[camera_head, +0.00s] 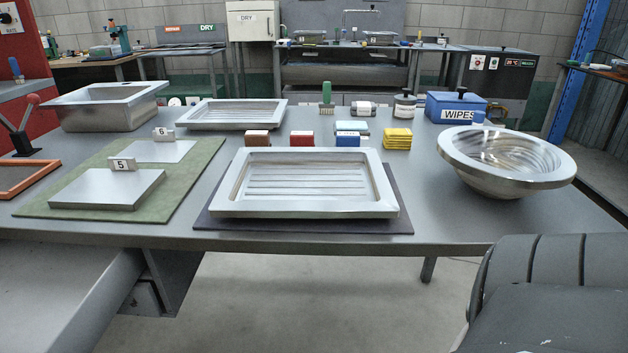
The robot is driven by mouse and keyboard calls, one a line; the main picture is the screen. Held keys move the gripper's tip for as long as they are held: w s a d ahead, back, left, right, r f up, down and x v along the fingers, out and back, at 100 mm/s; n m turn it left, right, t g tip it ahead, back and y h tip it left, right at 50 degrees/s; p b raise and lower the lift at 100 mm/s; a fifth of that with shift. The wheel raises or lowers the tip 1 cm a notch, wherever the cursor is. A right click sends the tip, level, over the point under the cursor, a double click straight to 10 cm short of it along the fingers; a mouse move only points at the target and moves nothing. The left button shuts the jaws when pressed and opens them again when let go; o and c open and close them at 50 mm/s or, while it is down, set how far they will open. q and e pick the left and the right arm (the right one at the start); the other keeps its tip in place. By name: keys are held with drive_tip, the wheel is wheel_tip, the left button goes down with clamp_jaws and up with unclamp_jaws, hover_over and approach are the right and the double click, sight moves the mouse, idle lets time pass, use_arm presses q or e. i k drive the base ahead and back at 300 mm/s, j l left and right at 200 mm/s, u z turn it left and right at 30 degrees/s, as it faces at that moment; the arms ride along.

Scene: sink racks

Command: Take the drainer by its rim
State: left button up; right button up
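A metal drainer (311,211) lies flat on a dark mat in the middle of the table. It is a shallow rectangular tray with a raised, wide rim and a ridged floor, and its front rim faces me. A second, similar ridged metal tray (232,102) lies farther back and to the left. I cannot tell from the picture alone which of the two the task means. Neither of my grippers is in view, and nothing touches either tray.
The dark mat (302,226) reaches close to the table's front edge. A round metal basin (560,165) stands at right, a square sink (105,110) at back left. Metal plates marked 5 (107,190) and 6 (160,152) lie on a green mat. Sponge blocks (301,139) stand behind the drainer.

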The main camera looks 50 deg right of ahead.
sight(259, 183)
drive_tip(key=z, duration=1.4)
